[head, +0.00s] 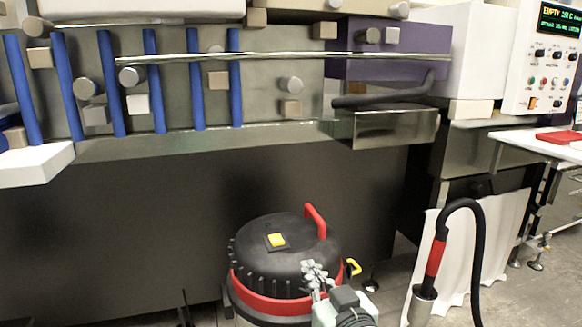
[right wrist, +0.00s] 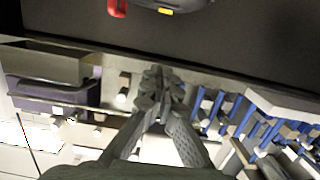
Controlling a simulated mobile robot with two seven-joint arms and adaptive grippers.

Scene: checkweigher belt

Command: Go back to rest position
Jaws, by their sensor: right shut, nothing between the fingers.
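My right gripper (head: 316,277) shows low in the middle of the head view, in front of the black and red vacuum cleaner. In the right wrist view its two fingers (right wrist: 160,88) meet at the tips with nothing between them. My left gripper does not show in either view.
The vacuum (head: 285,250) stands on the floor, its hose (head: 475,240) to the right. Behind is the belt machine with blue rollers (head: 152,80) and a long metal rail (head: 290,57). A control panel (head: 545,60) and a table with a red tray (head: 558,136) are at right.

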